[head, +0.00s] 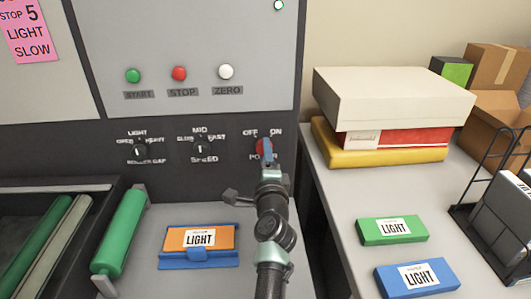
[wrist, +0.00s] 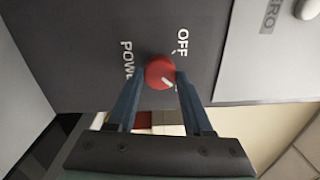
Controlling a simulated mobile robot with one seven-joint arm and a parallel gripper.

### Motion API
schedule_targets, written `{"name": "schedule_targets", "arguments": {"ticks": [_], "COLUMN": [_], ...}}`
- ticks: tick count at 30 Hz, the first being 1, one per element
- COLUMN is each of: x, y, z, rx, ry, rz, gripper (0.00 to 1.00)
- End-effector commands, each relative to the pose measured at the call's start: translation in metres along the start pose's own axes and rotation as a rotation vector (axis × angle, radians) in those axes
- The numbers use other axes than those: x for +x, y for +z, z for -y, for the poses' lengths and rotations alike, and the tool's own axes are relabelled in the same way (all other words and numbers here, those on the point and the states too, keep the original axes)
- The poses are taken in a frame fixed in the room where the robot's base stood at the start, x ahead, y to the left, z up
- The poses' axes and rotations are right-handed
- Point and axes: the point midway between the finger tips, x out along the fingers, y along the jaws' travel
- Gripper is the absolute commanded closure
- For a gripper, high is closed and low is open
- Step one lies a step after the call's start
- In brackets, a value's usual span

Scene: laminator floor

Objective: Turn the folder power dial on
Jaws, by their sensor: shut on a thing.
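The folder power dial is a red round knob (head: 263,146) on the machine's dark lower panel, with OFF at its upper left, ON at its upper right and POWER below. My gripper (head: 265,155) is at the dial and hides part of it and of the POWER label. In the wrist view the red dial (wrist: 159,72) sits between the tips of my two blue fingers (wrist: 160,78), which are shut on it. Its white mark points to the lower right there, toward the ON side. The ON label is mostly hidden behind a finger in that view.
Left of the dial are the speed knob (head: 201,149) and roller gap knob (head: 139,151). Above are green, red and white buttons (head: 179,73). An orange LIGHT packet (head: 200,237) lies in front. Boxes (head: 390,100) and a green packet (head: 392,231) are on the right table.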

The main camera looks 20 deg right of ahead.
Motion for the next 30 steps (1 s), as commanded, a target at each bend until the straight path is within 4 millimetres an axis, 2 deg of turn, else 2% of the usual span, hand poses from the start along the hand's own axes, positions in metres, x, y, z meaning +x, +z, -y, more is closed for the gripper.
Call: {"name": "schedule_targets", "arguments": {"ticks": [20,21,25,26,30], "x": [-0.0001,-0.0001,-0.0001,-0.0001,-0.0001], "y": [0.0006,0.0006,0.0005,0.0004,0.0003], "z": [-0.0012,-0.0011,-0.0009,-0.0009,-0.0005], "rx": [0.064,0.064,0.063,0.062,0.061], "ry": [0.001,0.001,0.001,0.001,0.0], "rz": [-0.001,-0.001,-0.001,-0.001,-0.002], "gripper": [1.0,0.46,0.22,0.19,0.19]}}
